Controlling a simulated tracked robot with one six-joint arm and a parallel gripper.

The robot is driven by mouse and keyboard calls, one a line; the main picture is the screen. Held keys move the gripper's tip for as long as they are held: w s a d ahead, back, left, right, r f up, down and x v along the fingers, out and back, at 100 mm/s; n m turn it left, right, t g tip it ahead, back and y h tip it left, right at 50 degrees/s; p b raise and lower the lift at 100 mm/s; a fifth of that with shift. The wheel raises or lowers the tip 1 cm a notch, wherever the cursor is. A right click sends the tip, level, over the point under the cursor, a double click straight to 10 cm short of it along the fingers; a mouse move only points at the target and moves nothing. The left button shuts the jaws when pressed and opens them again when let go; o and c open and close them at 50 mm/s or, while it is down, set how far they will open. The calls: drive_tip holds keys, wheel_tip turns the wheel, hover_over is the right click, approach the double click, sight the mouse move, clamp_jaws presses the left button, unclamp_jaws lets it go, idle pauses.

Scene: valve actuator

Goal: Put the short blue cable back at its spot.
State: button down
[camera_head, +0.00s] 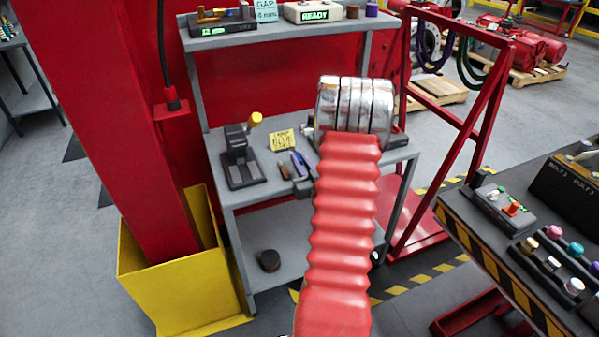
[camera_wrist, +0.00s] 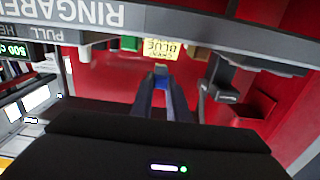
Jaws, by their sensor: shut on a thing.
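In the wrist view my gripper (camera_wrist: 161,82) reaches away from the camera, its two dark fingers close together. A small bright blue piece (camera_wrist: 161,78) shows between the fingertips, and the gripper is shut on it. I take it to be the short blue cable; most of it is hidden by the fingers. Just beyond the fingertips is a yellow label (camera_wrist: 160,48) with upside-down writing that seems to include BLUE. In the head view my arm's chrome end hides the gripper. A yellow note (camera_head: 282,140) lies on the grey bench (camera_head: 262,192) there.
In the head view a black device with a yellow-knobbed lever (camera_head: 240,155) stands on the bench, left of the note. Small dark and blue items (camera_head: 298,166) lie right of it. An upper shelf (camera_head: 275,35) holds a READY box (camera_head: 314,12). A red frame (camera_head: 440,130) stands to the right.

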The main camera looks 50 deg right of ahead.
drive_tip(key=shift+f, duration=0.25)
drive_tip(key=shift+f, duration=2)
drive_tip(key=shift+f, duration=0.1)
drive_tip(key=c, duration=1.7)
unclamp_jaws()
drive_tip(key=v, duration=1.2)
drive_tip(key=shift+w, duration=0.1)
